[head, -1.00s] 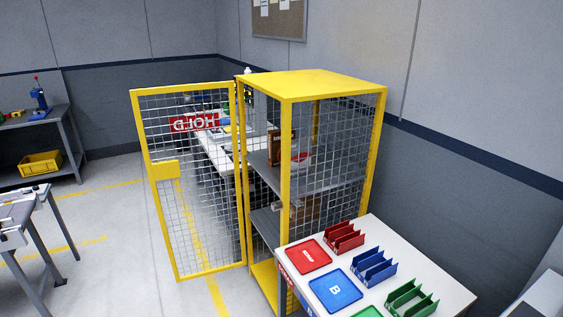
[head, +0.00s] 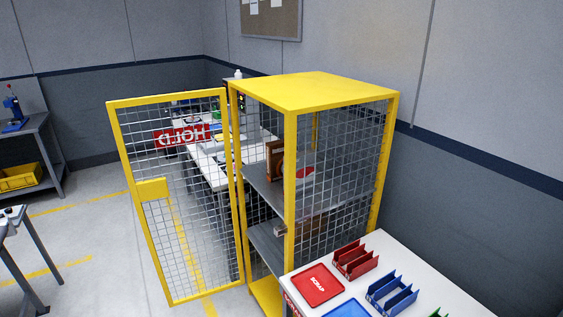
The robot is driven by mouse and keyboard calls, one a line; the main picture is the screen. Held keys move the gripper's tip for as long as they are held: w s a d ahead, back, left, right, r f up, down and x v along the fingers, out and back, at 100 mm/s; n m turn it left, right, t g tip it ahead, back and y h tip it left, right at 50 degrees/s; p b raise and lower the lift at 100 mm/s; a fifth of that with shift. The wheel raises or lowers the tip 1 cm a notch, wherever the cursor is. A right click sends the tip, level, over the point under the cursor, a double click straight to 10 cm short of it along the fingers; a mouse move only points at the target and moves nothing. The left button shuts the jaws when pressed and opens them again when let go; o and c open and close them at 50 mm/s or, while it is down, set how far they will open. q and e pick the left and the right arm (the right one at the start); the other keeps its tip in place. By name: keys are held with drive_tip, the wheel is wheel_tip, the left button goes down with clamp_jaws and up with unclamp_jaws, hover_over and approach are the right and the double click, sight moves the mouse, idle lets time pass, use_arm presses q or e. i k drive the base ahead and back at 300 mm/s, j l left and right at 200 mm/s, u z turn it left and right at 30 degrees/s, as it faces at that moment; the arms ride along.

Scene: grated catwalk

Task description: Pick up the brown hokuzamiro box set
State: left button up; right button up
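A brown box (head: 275,160) stands upright on the upper shelf of the yellow mesh cage (head: 315,86), near its open front; it may be the brown hokuzamiro box set, but no lettering is readable. A red and white item (head: 304,173) lies beside it, seen through the mesh. Another brown box (head: 309,228) is on the lower shelf, partly hidden by the mesh and the cage post. Neither of my grippers is in view.
The cage door (head: 178,195) with a HOLD sign stands open to the left. A white table (head: 376,256) with a red tray (head: 317,285) and red and blue bins (head: 391,294) stands against the cage's right side.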

sight(274, 149)
drive_tip(key=i+j+z, duration=0.1)
drive_tip(key=i+j, duration=0.15)
drive_tip(key=i+j+z, duration=0.15)
drive_tip(key=i+j, duration=0.15)
drive_tip(key=j, duration=0.2)
drive_tip(key=i+j+z, duration=0.1)
drive_tip(key=j, duration=0.35)
drive_tip(key=i, duration=0.1)
